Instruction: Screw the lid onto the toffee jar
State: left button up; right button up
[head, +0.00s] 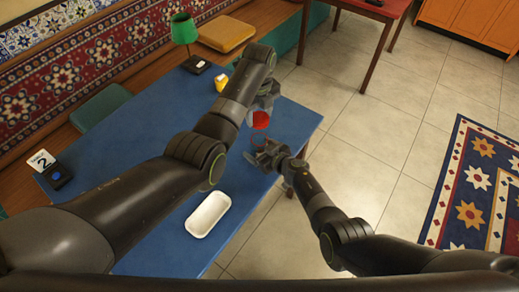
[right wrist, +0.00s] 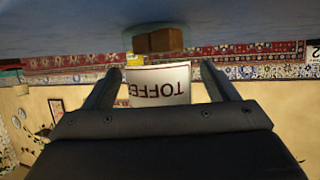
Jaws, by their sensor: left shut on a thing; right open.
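My left gripper (head: 266,97) is shut, with the red lid (head: 261,120) at its fingertips over the far right part of the blue table. My right gripper (head: 266,158) is open, close in front of the lid and pointing toward it. In the right wrist view, which is upside down, the toffee jar (right wrist: 160,82) shows its white label between the two open fingers, with brown contents (right wrist: 160,40) near the table. The jar's top is hidden there behind my gripper body.
A white tray (head: 208,214) lies on the blue table (head: 160,256). A green lamp (head: 184,30), a yellow object (head: 221,83) and a number card (head: 42,160) stand toward the back and left. The table's right edge is close to my right gripper.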

jog(key=shift+c, duration=0.4)
jog(key=c, duration=1.4)
pick_arm(q)
send_over(259, 131)
jog(key=s, duration=0.2)
jog(key=shift+f, duration=2.4)
jog(key=shift+f, duration=0.9)
jog(key=shift+f, duration=0.55)
pick_arm(e)
grip_shut()
pick_arm(q)
jog(key=m, duration=1)
jog(key=shift+d, duration=0.15)
